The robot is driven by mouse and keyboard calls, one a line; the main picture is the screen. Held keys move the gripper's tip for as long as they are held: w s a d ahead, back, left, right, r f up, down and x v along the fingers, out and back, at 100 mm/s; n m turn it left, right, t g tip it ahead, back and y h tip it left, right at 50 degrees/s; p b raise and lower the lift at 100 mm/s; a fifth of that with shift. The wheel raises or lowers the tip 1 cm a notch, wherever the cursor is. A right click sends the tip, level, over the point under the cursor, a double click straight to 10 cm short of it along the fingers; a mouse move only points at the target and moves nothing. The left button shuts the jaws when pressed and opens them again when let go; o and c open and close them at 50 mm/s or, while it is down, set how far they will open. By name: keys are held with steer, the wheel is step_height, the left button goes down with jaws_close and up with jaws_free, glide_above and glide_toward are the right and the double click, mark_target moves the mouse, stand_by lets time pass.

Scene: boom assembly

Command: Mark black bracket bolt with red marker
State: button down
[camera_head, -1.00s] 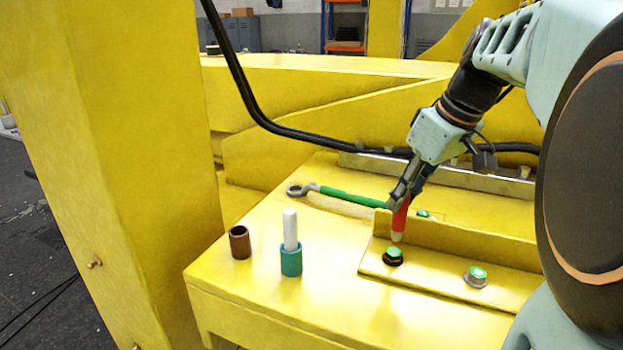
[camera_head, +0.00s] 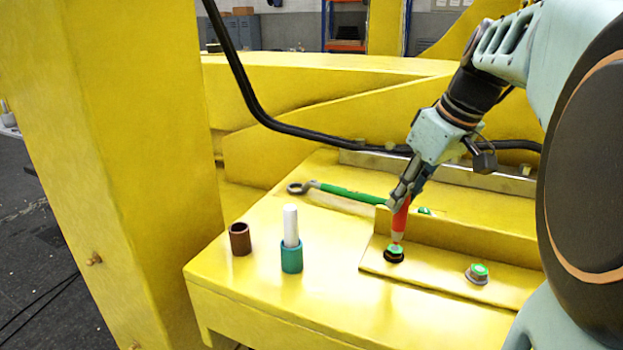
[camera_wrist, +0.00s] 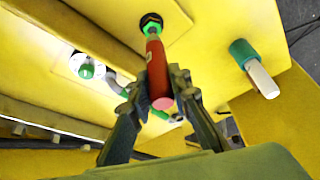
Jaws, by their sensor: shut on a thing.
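My gripper (camera_head: 403,192) is shut on a red marker (camera_head: 399,218), held nearly upright with its tip down. The black bracket bolt (camera_head: 394,257), with a green top, sits on the yellow bracket plate (camera_head: 430,277). The marker tip meets the bolt's top in the head view; firm contact is hard to tell. In the wrist view my gripper (camera_wrist: 160,85) has the marker (camera_wrist: 157,72) between both fingers, its far end over the black bolt (camera_wrist: 151,20).
A white stick (camera_head: 290,224) stands in a teal holder (camera_head: 291,259), beside an empty-looking brown cup (camera_head: 239,241). A green-handled wrench (camera_head: 348,195) lies behind. The bracket's raised flange (camera_head: 460,241) runs just behind the bolts. A black hose (camera_head: 285,130) crosses further back.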

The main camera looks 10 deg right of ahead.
steer(key=shift+f+b, duration=0.4)
steer(key=shift+f, duration=0.15)
steer(key=shift+r, duration=0.15)
stand_by(0.5)
steer(key=shift+r+p, duration=2.35)
steer(key=shift+r, duration=0.55)
